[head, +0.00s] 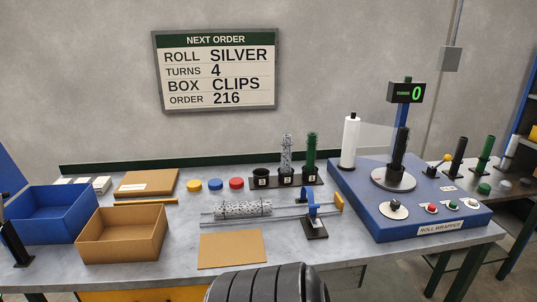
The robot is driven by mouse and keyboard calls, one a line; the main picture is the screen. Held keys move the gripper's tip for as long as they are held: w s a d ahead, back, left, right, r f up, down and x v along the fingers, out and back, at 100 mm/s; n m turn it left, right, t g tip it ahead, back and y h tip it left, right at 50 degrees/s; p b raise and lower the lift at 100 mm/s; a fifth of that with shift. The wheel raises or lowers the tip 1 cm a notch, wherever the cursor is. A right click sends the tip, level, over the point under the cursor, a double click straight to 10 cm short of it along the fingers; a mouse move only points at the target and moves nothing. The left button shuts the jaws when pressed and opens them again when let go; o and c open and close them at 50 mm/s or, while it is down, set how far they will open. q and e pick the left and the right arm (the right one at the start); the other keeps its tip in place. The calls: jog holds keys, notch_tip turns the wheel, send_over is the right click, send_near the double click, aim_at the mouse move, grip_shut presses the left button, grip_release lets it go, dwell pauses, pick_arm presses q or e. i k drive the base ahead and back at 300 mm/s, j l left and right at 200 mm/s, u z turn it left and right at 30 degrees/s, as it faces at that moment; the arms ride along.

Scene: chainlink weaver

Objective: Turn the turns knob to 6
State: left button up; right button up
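The turns knob is probably the black knob on a white round dial (393,209) at the front left of the blue roll wrapper (362,214). Its markings are too small to read. The display (406,92) on the post above the wrapper shows a green 0. The order board (214,69) on the wall reads roll silver, turns 4, box clips, order 216. Neither of my grippers can be made out in the head view.
Red, green and white buttons (430,209) sit right of the dial. A black spindle (397,165) on a round plate and a white roll (349,142) stand behind. A mesh roll (243,209) lies left on rails. Blue (47,226) and cardboard (122,246) boxes stand far left.

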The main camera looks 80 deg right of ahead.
aim_at(395, 205)
jog(key=z, duration=3.2)
